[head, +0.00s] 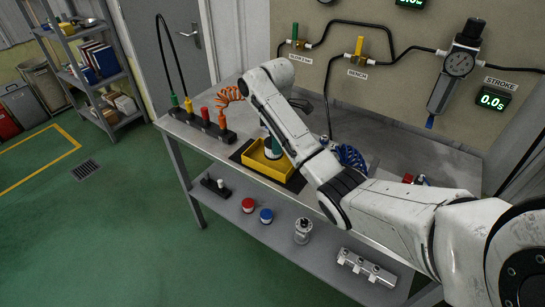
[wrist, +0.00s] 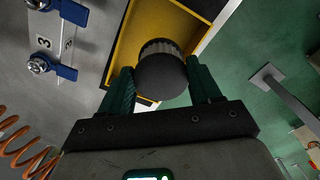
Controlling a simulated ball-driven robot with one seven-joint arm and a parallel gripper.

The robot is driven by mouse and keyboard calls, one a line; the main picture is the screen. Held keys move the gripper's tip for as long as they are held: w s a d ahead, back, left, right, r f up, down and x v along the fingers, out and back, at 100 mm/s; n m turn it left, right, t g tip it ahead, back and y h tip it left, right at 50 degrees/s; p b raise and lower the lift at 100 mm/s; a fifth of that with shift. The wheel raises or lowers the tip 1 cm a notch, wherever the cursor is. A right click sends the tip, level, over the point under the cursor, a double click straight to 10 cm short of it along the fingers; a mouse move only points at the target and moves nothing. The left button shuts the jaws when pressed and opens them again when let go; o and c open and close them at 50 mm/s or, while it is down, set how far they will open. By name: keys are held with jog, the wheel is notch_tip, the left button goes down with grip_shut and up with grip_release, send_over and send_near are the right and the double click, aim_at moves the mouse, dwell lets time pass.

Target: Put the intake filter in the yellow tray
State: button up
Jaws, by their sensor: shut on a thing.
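The intake filter (wrist: 162,72) is a short cylinder with a dark round end and a ribbed side. It sits between the green fingers of my gripper (wrist: 162,88), which is shut on it. The yellow tray (wrist: 127,62) lies beyond the filter in the wrist view; the filter overlaps its inside and near wall. In the head view the yellow tray (head: 254,168) stands on the bench, with my gripper (head: 270,146) pointing down over it. The filter is mostly hidden there, and I cannot tell whether it touches the tray floor.
A rack with coloured knobs (head: 205,123) stands left of the tray, with an orange coiled hose. Blue clamps on a numbered plate (wrist: 53,45) lie beside the tray in the wrist view. The lower shelf (head: 240,218) holds red and blue pucks. The wall panel is behind.

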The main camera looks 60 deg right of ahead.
jog(key=shift+w+d+f, duration=0.3)
jog(key=shift+w+f, duration=0.35)
jog(key=shift+f, duration=0.15)
jog(key=shift+w+d+f+p, duration=0.1)
jog(key=shift+f+p, duration=0.05)
jog(key=shift+f, duration=0.75)
jog(key=shift+w+f+p, duration=0.1)
jog(key=shift+f+p, duration=0.05)
jog(key=shift+f, duration=0.75)
jog(key=o, duration=0.8)
jog(key=shift+f, duration=0.1)
notch_tip(320, 180, up, 11)
jog(key=p, duration=0.3)
jog(key=shift+f, duration=0.15)
jog(key=shift+r+p, duration=0.8)
jog(key=shift+p, duration=0.15)
